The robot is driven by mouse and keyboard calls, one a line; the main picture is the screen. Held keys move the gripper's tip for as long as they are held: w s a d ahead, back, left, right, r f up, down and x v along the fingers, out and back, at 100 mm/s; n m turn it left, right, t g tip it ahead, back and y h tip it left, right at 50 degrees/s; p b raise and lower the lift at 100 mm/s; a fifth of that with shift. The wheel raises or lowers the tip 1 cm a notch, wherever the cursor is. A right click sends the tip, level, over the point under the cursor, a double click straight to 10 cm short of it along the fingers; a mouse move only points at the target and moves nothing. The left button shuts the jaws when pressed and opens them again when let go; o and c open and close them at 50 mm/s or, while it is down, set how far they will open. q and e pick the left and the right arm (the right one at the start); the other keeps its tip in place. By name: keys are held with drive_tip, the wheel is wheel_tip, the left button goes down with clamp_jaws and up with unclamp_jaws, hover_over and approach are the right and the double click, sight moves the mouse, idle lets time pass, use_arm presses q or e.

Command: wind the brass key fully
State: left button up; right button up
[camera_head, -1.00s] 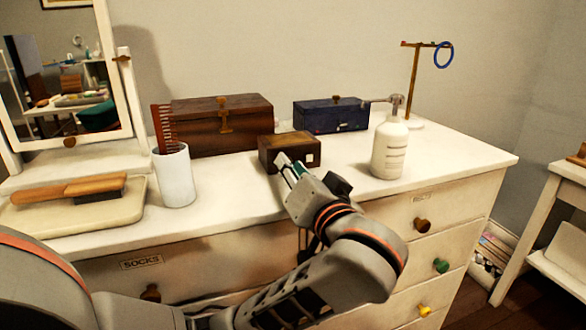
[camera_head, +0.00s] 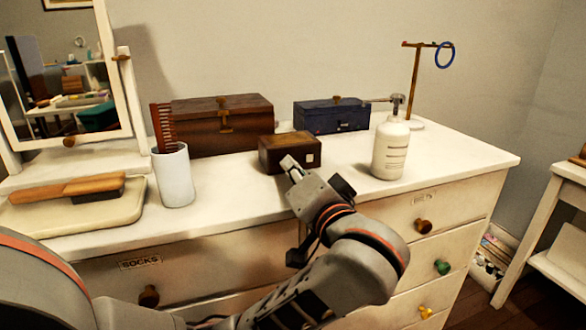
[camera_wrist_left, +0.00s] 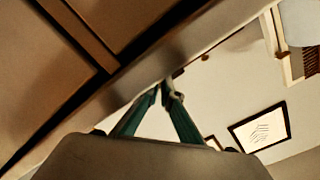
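The small dark wooden box (camera_head: 272,152) stands on the dresser top, with a small pale square on its front. My left gripper (camera_head: 288,162) reaches its front face from the near side. In the left wrist view the green fingers of my left gripper (camera_wrist_left: 165,92) come together at their tips, with a tiny pale bit between them. The brass key cannot be made out; the fingertips hide the place where they meet the box front. My right gripper is not in view.
A white pump bottle (camera_head: 391,150) stands right of the box, and a white cup with a comb (camera_head: 173,175) stands left. A larger wooden box (camera_head: 195,128) and a blue box (camera_head: 330,117) are behind. The dresser top (camera_head: 455,152) is clear at far right.

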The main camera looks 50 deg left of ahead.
use_arm(q)
drive_tip(key=o, duration=0.4)
drive_tip(key=v, duration=1.2)
